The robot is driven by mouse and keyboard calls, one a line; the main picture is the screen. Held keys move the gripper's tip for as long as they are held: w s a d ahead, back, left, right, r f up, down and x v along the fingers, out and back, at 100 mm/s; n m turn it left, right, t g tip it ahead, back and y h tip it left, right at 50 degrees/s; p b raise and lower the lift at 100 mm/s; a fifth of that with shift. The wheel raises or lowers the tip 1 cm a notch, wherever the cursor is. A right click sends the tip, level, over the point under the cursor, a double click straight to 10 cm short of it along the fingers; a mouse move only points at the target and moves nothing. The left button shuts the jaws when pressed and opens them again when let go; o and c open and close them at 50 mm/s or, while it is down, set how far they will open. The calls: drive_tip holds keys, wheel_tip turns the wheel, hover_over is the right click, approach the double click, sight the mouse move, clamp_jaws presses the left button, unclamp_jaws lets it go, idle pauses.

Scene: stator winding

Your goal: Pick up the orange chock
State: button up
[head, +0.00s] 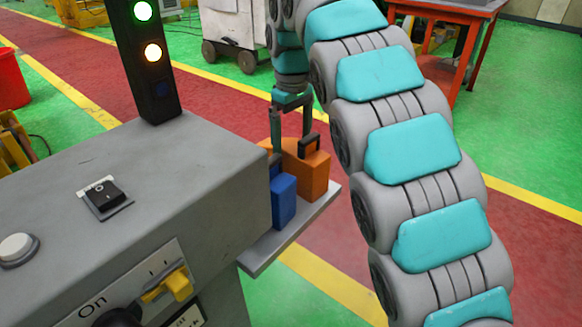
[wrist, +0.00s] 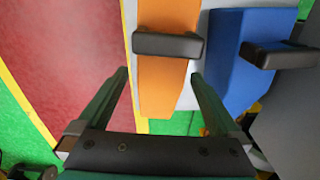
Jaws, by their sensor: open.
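The orange chock (head: 313,176) stands on a light grey shelf (head: 318,206) at the side of the grey machine in the head view. It is a wedge with a black handle on top. My gripper (head: 291,128) is above it, pointing down. In the wrist view the orange chock (wrist: 165,75) lies ahead of and partly between my open fingers (wrist: 160,75), with its black handle (wrist: 168,45) across it near the fingertips. Nothing is held. In the head view my gripper hides part of the chock, and the machine's edge hides part of the shelf.
A blue chock (head: 283,200) with a black handle stands close beside the orange one; it also shows in the wrist view (wrist: 235,75). The grey machine cabinet (head: 180,200) borders the shelf on the left. A signal tower (head: 150,60) rises from it. A red table (head: 455,15) stands behind.

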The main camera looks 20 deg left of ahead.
sight(292, 144)
drive_tip(key=shift+a+f, duration=0.1)
drive_tip(key=shift+f, duration=1.45)
drive_tip(key=c, duration=1.5)
drive_tip(key=shift+r, duration=0.1)
